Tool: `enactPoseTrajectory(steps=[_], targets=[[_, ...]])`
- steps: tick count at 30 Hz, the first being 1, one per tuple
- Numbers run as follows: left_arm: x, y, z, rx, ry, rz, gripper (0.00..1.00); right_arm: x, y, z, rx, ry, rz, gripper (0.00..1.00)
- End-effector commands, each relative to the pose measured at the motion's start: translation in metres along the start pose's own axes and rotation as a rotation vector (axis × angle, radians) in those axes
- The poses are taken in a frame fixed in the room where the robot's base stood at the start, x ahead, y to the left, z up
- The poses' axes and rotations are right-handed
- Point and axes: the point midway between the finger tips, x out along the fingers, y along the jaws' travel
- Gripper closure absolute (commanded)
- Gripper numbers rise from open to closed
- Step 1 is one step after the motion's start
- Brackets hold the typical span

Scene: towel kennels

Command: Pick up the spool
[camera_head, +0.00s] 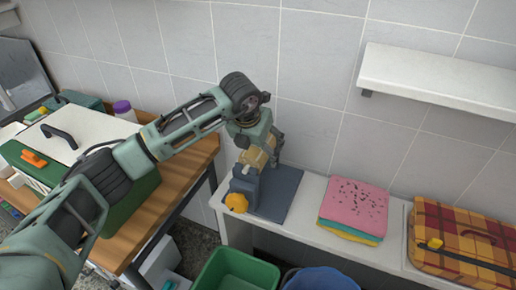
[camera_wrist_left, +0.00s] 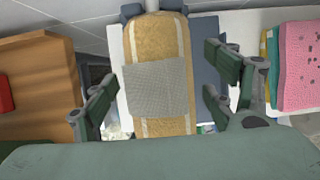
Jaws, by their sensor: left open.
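The spool (camera_wrist_left: 157,45) is a tan, golden cylinder with pale stripes and a grey woven band around its middle. In the head view, part of the spool (camera_head: 254,158) shows below my left gripper (camera_head: 260,148), on a blue-grey stand with an orange knob. In the left wrist view, my left gripper (camera_wrist_left: 162,103) is open, with one finger on each side of the spool and gaps between. The spool's lower end is hidden behind my gripper body. My right gripper is not in view.
The blue-grey stand (camera_head: 281,194) rests on a white shelf (camera_head: 309,189). A folded stack of pink, yellow and teal towels (camera_head: 354,207) and a plaid bag (camera_head: 459,240) lie to the right. A wall shelf (camera_head: 437,78) juts out above. A green bin (camera_head: 237,270) stands below.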

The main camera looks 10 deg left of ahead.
Motion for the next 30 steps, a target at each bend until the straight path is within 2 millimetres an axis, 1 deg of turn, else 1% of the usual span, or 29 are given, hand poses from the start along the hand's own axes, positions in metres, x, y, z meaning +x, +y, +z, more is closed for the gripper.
enactPoseTrajectory(steps=[4,16,22,30], targets=[[0.0,0.0,0.0,0.0,0.0,0.0,0.22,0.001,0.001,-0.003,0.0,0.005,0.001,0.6],[0.0,0.0,0.0,0.0,0.0,0.0,0.57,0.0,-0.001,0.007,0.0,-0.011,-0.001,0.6],[-0.001,0.0,0.0,-0.001,0.0,0.0,0.74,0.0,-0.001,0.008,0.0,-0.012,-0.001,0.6],[-0.002,0.0,0.001,-0.001,-0.002,0.0,0.74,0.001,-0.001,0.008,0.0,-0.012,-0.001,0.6]])
